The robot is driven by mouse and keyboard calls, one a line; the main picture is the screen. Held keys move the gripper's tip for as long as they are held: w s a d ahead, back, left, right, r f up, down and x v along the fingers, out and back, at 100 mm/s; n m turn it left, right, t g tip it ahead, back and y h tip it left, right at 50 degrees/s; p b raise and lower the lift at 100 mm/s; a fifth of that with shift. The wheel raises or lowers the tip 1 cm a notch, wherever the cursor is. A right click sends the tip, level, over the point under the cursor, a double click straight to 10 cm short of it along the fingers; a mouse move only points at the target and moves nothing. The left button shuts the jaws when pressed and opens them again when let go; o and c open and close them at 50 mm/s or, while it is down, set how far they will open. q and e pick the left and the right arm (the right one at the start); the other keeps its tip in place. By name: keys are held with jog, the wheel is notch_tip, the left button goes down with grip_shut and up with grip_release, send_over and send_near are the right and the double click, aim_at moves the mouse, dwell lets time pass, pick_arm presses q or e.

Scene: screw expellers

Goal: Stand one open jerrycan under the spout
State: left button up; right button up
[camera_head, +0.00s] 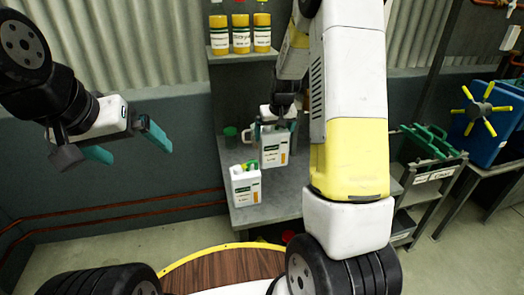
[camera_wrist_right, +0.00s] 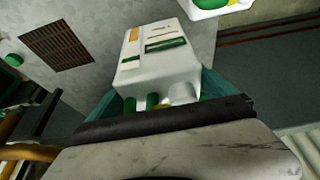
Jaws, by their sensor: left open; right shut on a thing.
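My right gripper (camera_head: 277,118) is shut on a white jerrycan (camera_head: 274,149) with a green and white label, at the grey bench. In the right wrist view this jerrycan (camera_wrist_right: 160,55) sits between the teal fingers (camera_wrist_right: 165,92), with green and yellow parts near its top. I cannot tell whether its base touches the bench. A second white jerrycan (camera_head: 245,188) with green and yellow on top stands nearer on the bench; part of it shows in the wrist view (camera_wrist_right: 218,4). My left gripper (camera_head: 125,146) is open and empty, apart at the left. I cannot make out the spout.
The grey bench (camera_head: 275,209) has a dark green object (camera_head: 230,132) at its left edge. Bottles stand on a shelf (camera_head: 243,58) above. A blue unit (camera_head: 484,140) with a yellow handwheel and a green-topped rack (camera_head: 428,140) are right. A yellow-rimmed wooden surface (camera_head: 220,268) lies in front.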

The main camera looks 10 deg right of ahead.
aim_at(273, 158)
notch_tip(273, 158, down, 11)
jog(key=shift+f, duration=0.1)
dwell(0.4)
